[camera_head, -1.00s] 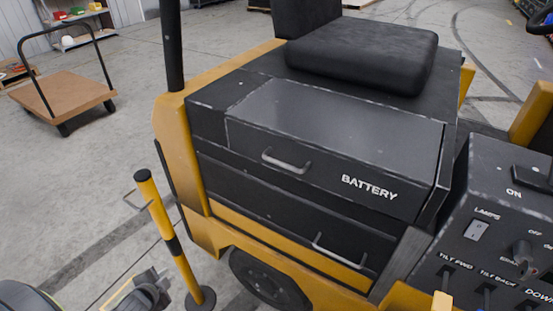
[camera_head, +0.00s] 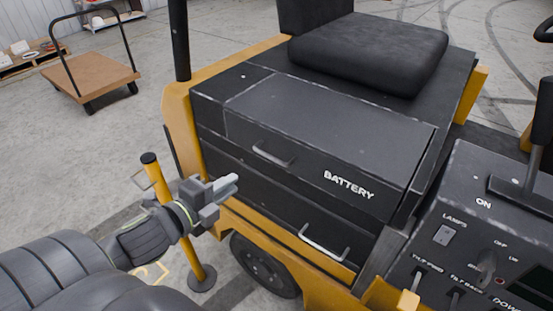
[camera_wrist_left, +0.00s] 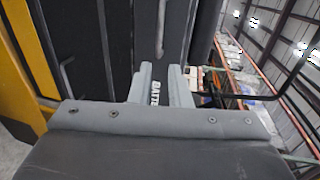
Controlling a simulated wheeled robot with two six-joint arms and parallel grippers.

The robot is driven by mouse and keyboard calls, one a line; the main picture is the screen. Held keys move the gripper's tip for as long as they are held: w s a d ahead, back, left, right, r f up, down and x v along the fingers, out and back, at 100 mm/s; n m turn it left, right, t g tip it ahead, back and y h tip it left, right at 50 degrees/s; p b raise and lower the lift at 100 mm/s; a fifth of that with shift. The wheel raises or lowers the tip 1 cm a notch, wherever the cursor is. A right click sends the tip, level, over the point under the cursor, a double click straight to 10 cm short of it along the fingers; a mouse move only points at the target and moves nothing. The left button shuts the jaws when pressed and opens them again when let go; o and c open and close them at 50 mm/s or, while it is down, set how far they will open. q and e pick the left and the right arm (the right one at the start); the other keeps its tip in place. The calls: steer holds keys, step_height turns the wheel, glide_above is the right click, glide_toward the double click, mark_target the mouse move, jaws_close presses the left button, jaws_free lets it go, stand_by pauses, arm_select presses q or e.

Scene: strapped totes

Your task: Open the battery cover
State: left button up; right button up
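The battery cover (camera_head: 310,125) is a black box-shaped lid with white BATTERY lettering on its front; it is closed. Its grey bar handle (camera_head: 273,155) sits left of the lettering. In the left wrist view that handle (camera_wrist_left: 162,30) shows beyond the fingertips, with the lettering turned sideways between the fingers. My left gripper (camera_head: 226,186) is left of the cover and lower than its handle, apart from it. Its two fingers (camera_wrist_left: 161,70) stand apart with nothing between them. My right gripper is not in view.
A lower panel has a second handle (camera_head: 325,243). A yellow-and-black post (camera_head: 188,235) stands behind my left wrist. A black seat (camera_head: 368,50) is behind the cover. A control panel (camera_head: 470,230) with levers is at right. A cart (camera_head: 90,75) stands on open floor.

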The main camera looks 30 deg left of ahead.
mark_target(273, 158)
arm_select(q)
steer(key=x, duration=1.6)
steer(key=shift+w+d+b, duration=0.1)
steer(key=shift+w+b, duration=0.1)
steer(key=shift+b, duration=0.1)
steer(key=shift+f, duration=0.1)
jaws_close()
